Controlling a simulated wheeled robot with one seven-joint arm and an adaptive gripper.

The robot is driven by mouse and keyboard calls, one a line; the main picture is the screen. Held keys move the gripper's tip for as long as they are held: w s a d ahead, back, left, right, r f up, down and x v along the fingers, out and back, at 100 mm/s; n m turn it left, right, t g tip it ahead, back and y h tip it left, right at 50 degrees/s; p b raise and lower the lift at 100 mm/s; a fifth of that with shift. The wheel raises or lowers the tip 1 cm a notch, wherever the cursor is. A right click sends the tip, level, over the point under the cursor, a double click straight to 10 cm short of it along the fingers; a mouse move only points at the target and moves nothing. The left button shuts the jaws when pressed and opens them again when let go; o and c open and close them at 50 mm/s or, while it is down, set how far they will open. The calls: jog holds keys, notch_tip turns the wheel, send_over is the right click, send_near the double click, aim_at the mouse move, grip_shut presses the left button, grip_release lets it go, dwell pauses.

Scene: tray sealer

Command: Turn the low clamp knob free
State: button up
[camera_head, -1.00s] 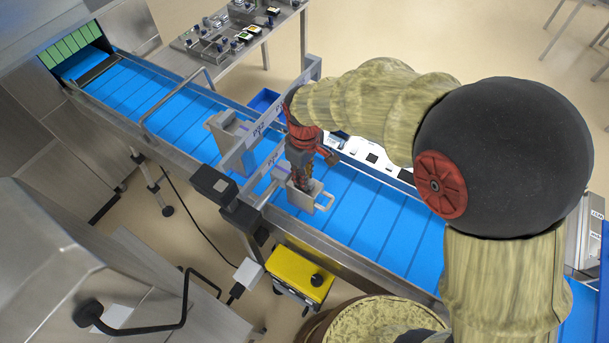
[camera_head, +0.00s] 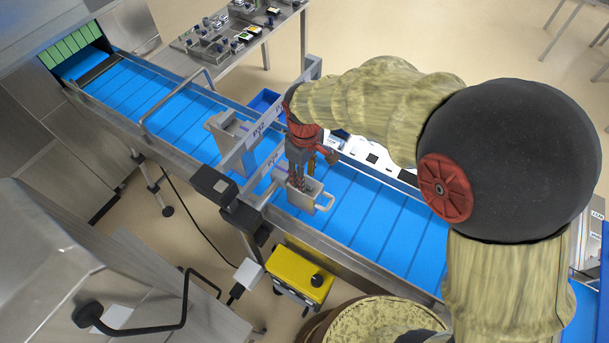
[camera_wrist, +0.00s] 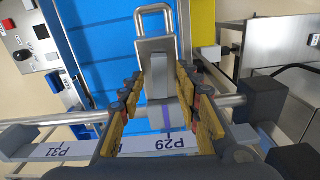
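A steel guide bracket with a loop handle (camera_head: 323,203) stands over the blue belt, on the crossbar side nearest my gripper. In the wrist view its handle (camera_wrist: 154,12) points up, with a grey block (camera_wrist: 158,88) below it. My gripper (camera_head: 300,180) points down at this bracket. In the wrist view my gripper (camera_wrist: 160,75) is open, with yellow-padded fingers on either side of the grey block and visible gaps between. I cannot clearly make out the low clamp knob; the fingers and bracket may hide it. The P29 label (camera_wrist: 168,143) is on the rail by the block.
A second grey bracket (camera_head: 228,130) stands farther left on the belt (camera_head: 365,205). A black clamp block (camera_head: 212,184) and a steel crossbar flank the gripper. A yellow box (camera_head: 300,272) with a black knob is in front of the conveyor. A table with small parts (camera_head: 235,38) stands behind.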

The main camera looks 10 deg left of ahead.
aim_at(311, 193)
notch_tip(311, 193, up, 11)
jog(key=shift+r, duration=0.15)
dwell(0.7)
jog(key=s+d+f+m+t+b, duration=0.2)
jog(key=s+d+f+m+b, duration=0.1)
jog(key=d, duration=0.6)
jog(key=s+d+f+m+t+b, duration=0.1)
jog(key=s+d+f+m+b, duration=0.2)
jog(key=b, duration=0.7)
jog(key=s+d+f+m+t+b, duration=0.2)
jog(key=s+d+m+b, duration=0.4)
jog(key=d, duration=0.8)
jog(key=shift+s+d+f+t, duration=0.3)
jog(key=shift+s+f, duration=0.5)
jog(key=shift+s, duration=0.6)
